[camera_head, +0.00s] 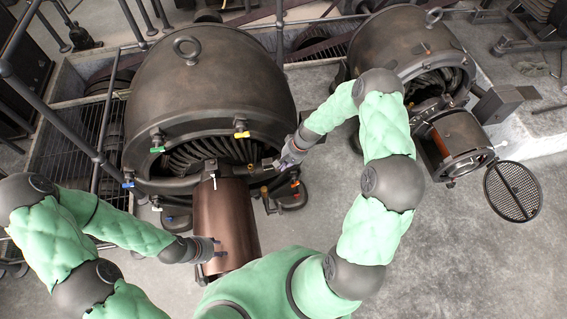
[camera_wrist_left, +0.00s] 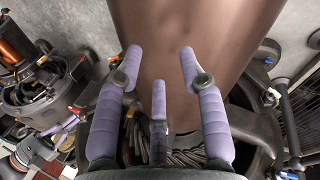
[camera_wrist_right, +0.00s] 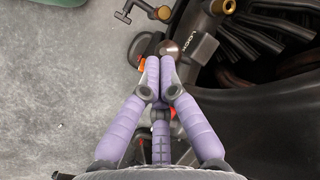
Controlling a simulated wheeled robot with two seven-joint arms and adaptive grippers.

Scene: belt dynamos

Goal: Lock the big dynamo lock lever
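The big dynamo (camera_head: 210,85) is a dark brown drum with an open front. My left gripper (camera_wrist_left: 158,55) is open in front of the copper-brown cylinder (camera_wrist_left: 190,25); that cylinder also shows in the head view (camera_head: 222,222).
Colored handles, yellow (camera_head: 242,134), green (camera_head: 157,149) and blue (camera_head: 128,184), sit around the dynamo's front rim. A smaller dynamo (camera_head: 405,45) with an open round grille (camera_head: 512,190) stands at the right. Railings (camera_head: 60,115) run at the left. Grey floor at the lower right is clear.

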